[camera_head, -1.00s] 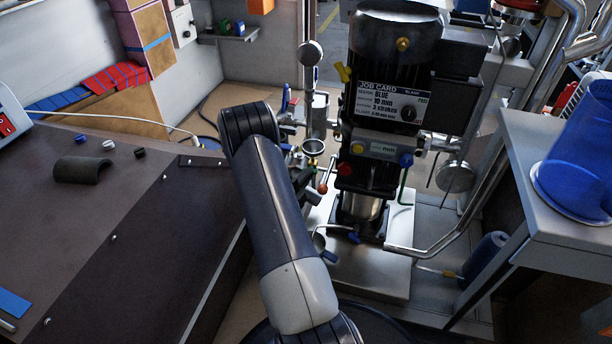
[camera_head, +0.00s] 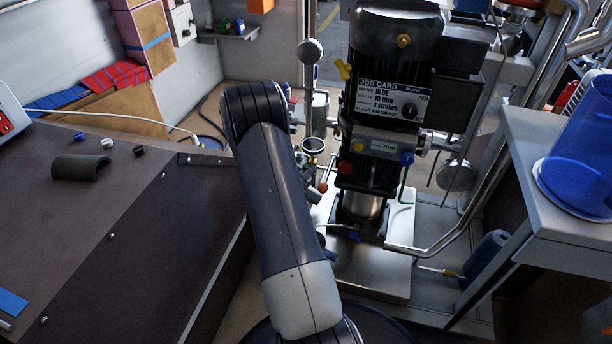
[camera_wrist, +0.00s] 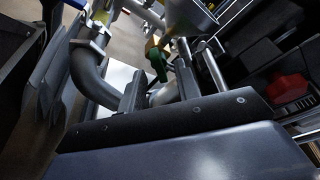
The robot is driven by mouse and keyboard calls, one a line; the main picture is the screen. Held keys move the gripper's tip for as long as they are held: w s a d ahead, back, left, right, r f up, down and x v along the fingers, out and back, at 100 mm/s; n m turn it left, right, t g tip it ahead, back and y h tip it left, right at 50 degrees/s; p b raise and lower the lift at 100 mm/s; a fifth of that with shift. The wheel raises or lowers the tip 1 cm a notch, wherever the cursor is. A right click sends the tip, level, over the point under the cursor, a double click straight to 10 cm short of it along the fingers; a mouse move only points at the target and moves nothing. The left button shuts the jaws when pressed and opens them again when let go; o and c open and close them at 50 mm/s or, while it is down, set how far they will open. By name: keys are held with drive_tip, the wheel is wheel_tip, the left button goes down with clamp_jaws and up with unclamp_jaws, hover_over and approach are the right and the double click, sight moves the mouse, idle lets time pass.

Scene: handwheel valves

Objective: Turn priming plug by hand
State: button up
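A dark pump unit (camera_head: 390,105) stands right of my arm in the head view. I cannot tell which part is the priming plug. In the head view my gripper is mostly hidden behind my arm. In the wrist view my gripper (camera_wrist: 160,82) has its two dark fingers apart, with nothing clearly held between them. A green part (camera_wrist: 157,64) shows beyond and between the fingers; I cannot tell whether they touch it.
A job card (camera_head: 394,98) on the pump reads BLUE, 10 mm and 3 strokes. A dark bench (camera_head: 120,220) fills the left.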

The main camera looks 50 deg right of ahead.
drive_tip(key=shift+s+a, duration=0.45)
drive_tip(key=shift+a, duration=0.45)
drive_tip(key=shift+s+a, duration=0.5)
drive_tip(key=shift+a, duration=0.35)
drive_tip(key=shift+s+a, duration=0.45)
drive_tip(key=shift+a, duration=0.45)
drive_tip(key=p+v, duration=0.3)
drive_tip(key=v, duration=0.8)
drive_tip(key=shift+d, duration=0.15)
drive_tip(key=b+x, duration=0.3)
drive_tip(key=x, duration=1)
drive_tip(key=shift+w+r, duration=0.15)
drive_tip(key=shift+w, duration=0.15)
drive_tip(key=shift+a, duration=0.2)
